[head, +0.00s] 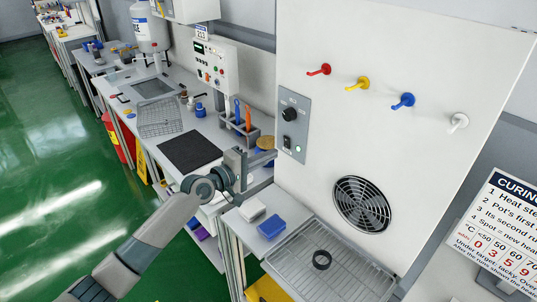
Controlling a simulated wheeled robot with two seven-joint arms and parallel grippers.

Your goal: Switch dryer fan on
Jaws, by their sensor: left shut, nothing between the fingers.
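A grey control panel (293,125) is on the left side of a large white cabinet front. It carries a round black knob (289,114), a dark switch (287,142) below it, and a small green lamp (298,148) that looks bright. The switch's position is too small to tell. A round dark fan grille (362,204) sits lower on the cabinet; whether the fan turns cannot be seen. My left gripper (262,160) is shut and empty, just left of the cabinet and a little below the panel, apart from the switch. My right gripper is not in view.
Coloured hooks project from the cabinet above. A bench with a black mat (190,151) is behind my gripper.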

